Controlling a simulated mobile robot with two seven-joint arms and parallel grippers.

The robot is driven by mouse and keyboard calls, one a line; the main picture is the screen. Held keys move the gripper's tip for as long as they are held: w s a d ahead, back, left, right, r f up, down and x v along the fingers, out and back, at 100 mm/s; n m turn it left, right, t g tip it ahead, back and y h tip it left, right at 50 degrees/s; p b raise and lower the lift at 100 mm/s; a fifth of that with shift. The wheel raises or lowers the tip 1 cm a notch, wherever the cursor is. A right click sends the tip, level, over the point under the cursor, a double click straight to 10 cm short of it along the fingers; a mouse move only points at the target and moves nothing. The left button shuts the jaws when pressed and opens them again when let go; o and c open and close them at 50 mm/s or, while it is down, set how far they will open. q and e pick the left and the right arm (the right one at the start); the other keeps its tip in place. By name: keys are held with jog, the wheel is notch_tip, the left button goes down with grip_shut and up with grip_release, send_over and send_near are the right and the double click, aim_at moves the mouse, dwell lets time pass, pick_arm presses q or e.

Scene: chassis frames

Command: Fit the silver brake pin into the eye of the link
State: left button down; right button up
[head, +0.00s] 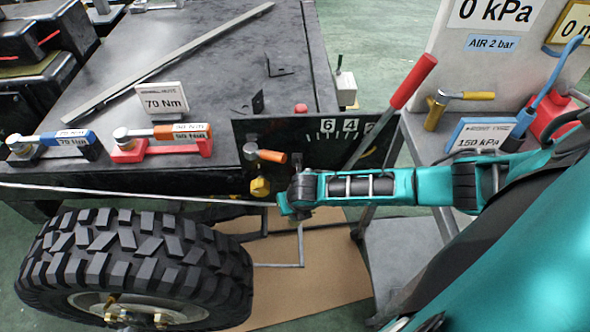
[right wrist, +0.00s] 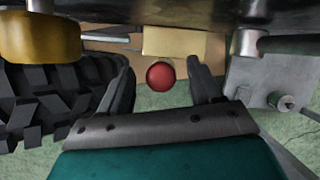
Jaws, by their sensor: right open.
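My right gripper (right wrist: 163,65) is open in the right wrist view, its two dark fingers apart. A red ball-shaped end (right wrist: 160,77) shows between the fingers; I cannot tell how far beyond them it is. In the head view my teal right arm reaches in from the right, and its wrist hides the fingertips. A thin bent grey rod (head: 301,245) shows below the wrist, above the brown board. I cannot clearly pick out the silver brake pin or the eye of the link. My left gripper is not in view.
A big tyre (head: 140,255) stands at the lower left. The black bench (head: 200,85) holds labelled wrenches (head: 170,140). A red-handled lever (head: 412,82) rises beside my right arm. A brass fitting (right wrist: 40,36) hangs close at the wrist view's upper left. A brown board (head: 330,265) lies on the floor.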

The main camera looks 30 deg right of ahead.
jog(key=p+v, duration=0.3)
jog(key=v, duration=1)
jog(key=shift+p, duration=0.3)
